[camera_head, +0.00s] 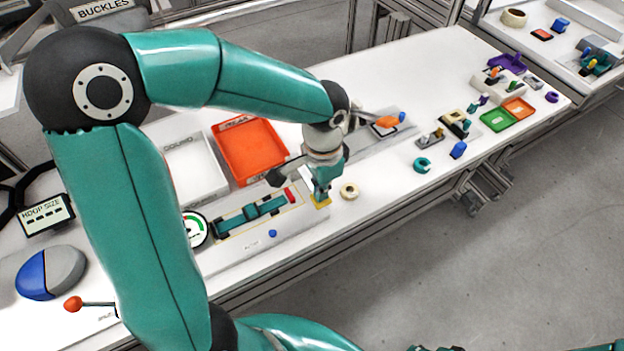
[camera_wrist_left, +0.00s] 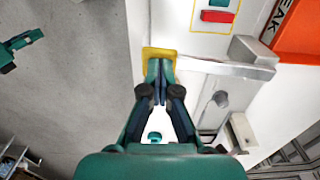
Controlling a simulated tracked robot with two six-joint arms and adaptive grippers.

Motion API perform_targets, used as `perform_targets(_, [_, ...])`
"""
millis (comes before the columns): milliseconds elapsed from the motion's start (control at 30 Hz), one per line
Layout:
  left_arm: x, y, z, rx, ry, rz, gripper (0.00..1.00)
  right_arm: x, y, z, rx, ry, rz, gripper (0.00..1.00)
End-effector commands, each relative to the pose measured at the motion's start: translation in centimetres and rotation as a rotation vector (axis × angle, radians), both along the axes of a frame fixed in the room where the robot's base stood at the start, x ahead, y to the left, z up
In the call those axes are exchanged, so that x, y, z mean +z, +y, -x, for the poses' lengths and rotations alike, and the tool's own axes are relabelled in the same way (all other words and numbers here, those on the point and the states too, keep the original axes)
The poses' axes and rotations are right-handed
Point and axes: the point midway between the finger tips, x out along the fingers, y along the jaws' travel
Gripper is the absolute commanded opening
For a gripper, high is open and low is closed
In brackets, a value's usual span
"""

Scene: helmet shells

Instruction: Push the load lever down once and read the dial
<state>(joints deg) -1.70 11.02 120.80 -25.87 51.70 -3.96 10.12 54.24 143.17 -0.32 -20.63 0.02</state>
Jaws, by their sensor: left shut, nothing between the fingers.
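My left gripper (camera_head: 322,196) is shut and empty, pointing down at the yellow end pad of the load lever (camera_head: 325,203). Whether the fingertips touch the pad is unclear. The dial (camera_head: 195,229), white with green and red marks, is partly hidden behind my left arm; its reading is too small to make out. A teal clamped piece (camera_head: 250,213) lies in a yellow outline beside it.
An orange tray (camera_head: 249,150) and a white tray (camera_head: 187,168) stand behind. An orange-knobbed lever (camera_head: 73,304) is at front left. Small parts and green tray (camera_head: 498,119) are further right.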

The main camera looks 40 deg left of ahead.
Motion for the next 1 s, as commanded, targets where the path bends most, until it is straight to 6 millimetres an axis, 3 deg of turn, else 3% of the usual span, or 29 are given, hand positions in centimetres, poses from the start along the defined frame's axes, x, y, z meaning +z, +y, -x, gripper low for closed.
perform_targets(800, [-2.7, 0.0, 0.1, 0.000, 0.005, -0.001, 0.00, -2.3, 0.0, 0.0, 0.000, 0.000, 0.000, 0.40])
perform_targets(1000, [-2.6, 0.0, 0.1, 0.000, 0.004, -0.001, 0.00, -2.1, 0.0, 0.0, 0.000, 0.000, 0.000, 0.40])
